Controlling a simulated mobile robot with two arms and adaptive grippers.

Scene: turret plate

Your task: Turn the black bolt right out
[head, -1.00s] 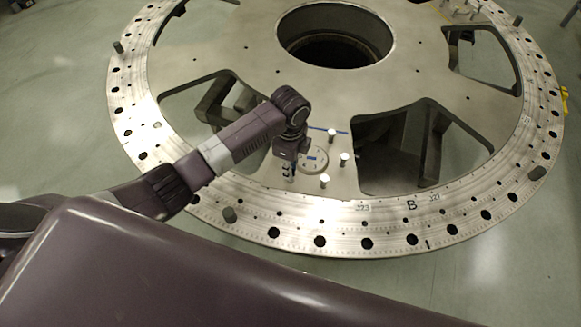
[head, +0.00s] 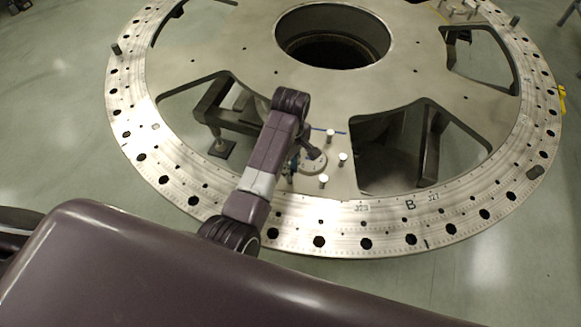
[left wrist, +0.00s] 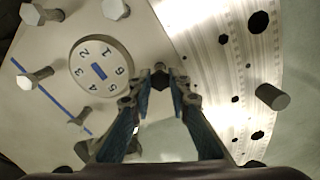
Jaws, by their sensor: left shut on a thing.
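The black bolt (left wrist: 160,82) shows in the left wrist view as a small dark hex head between my fingertips. My left gripper (left wrist: 160,76) is shut on it, with one blue-lined finger on each side. How far its shank sits in the plate is hidden. In the head view my left gripper (head: 291,166) is low over the turret plate (head: 230,45), mostly hidden behind my arm, and the bolt cannot be made out there. My right gripper is in neither current view.
A round numbered dial (left wrist: 100,67) is beside the gripper, and it also shows in the head view (head: 312,165). Several silver bolts stand up around it, one of them in the head view (head: 342,158). Large cutouts open on both sides. A grey peg (left wrist: 272,97) stands on the rim.

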